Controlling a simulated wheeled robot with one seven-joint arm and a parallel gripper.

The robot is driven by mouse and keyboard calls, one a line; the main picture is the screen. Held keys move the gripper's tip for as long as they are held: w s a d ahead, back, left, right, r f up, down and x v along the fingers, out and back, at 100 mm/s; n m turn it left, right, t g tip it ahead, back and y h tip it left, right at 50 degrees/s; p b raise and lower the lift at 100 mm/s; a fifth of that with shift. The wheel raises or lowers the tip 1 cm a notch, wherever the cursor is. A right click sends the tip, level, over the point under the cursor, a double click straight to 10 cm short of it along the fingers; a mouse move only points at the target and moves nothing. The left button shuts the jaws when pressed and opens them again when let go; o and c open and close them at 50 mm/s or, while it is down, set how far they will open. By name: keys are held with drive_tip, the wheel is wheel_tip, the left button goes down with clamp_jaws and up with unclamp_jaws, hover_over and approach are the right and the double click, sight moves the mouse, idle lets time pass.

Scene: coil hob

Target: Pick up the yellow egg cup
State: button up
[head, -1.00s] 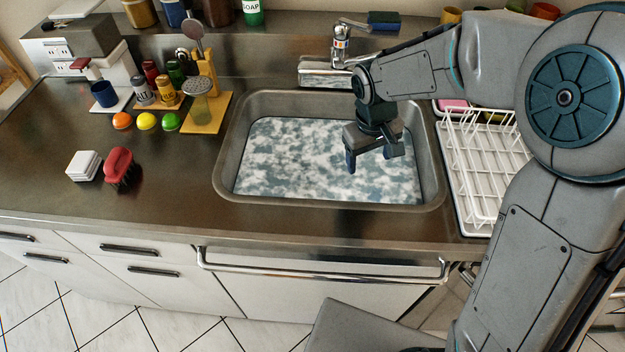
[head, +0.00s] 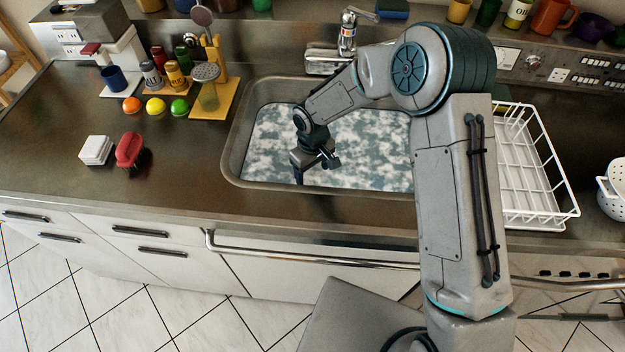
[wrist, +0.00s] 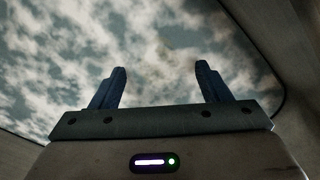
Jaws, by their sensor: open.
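I cannot make out a sure egg cup in either view. A small yellow round thing (head: 156,106) stands on the counter left of the sink, between an orange one and a green one. A yellow cup (head: 459,11) stands at the back right, cut by the top edge. My gripper (head: 316,172) is over the left front part of the foam-covered sink (head: 232,160), pointing down. In the wrist view its two blue fingers (wrist: 160,68) are apart, with only foam and water showing between them. What lies under the foam is hidden.
A tap (head: 347,35) stands behind the sink. A white dish rack (head: 535,165) is to the right. The front left counter is mostly clear.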

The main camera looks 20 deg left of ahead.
sight(312, 177)
drive_tip(key=shift+w+a+f+p, duration=0.1)
drive_tip(key=shift+f+p, duration=0.4)
drive_tip(key=shift+f, duration=1.05)
drive_tip(key=shift+w+a+f+p, duration=0.1)
drive_tip(key=shift+f+p, duration=0.35)
drive_tip(key=shift+f, duration=1.05)
drive_tip(key=c, duration=1.1)
